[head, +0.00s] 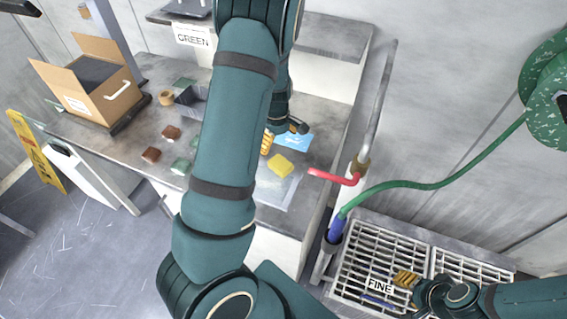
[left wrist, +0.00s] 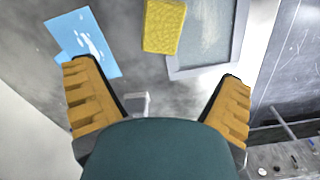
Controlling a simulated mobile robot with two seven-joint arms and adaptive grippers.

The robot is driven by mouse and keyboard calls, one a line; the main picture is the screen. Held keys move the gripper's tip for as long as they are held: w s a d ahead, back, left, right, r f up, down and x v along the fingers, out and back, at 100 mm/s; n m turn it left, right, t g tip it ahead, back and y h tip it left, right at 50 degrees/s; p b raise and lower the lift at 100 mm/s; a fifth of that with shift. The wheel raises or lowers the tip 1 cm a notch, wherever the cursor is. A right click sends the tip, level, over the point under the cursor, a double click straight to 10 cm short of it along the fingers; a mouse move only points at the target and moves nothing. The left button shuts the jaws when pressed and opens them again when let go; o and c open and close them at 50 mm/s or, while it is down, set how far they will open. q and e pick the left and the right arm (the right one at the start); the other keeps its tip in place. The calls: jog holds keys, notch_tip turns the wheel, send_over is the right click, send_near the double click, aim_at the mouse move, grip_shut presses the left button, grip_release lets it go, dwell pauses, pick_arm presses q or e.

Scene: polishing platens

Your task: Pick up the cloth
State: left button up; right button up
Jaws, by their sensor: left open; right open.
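A flat light-blue piece with white marks, which looks like the cloth (head: 294,141), lies on the grey bench, partly hidden by my left gripper (head: 280,138). In the left wrist view the cloth (left wrist: 82,42) lies ahead of the left finger, at upper left. My left gripper (left wrist: 156,80) is open and empty, its fingers wide apart; it appears above the bench, not touching the cloth. A yellow sponge (head: 280,165) lies near the cloth, beside a framed translucent plate (left wrist: 207,40). My right gripper (head: 408,282) is open over the floor grating at lower right.
The grey bench (head: 130,140) also holds an open cardboard box (head: 105,95) and several small brown and green blocks. A grating (head: 380,255) labelled FINE lies below.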

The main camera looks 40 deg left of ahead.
aim_at(279, 161)
pick_arm(q)
notch_tip(279, 161, down, 5)
jog(key=shift+f, duration=0.2)
jog(key=shift+d+f, duration=0.1)
jog(key=shift+f, duration=0.55)
jog(key=f, duration=0.4)
jog(key=shift+d+b, duration=0.2)
jog(key=shift+b, duration=0.15)
jog(key=c, duration=1.2)
jog(key=shift+o, duration=0.2)
notch_tip(279, 161, up, 10)
jog(key=shift+r+p, duration=0.1)
jog(key=shift+p, duration=0.4)
jog(key=shift+s, duration=0.1)
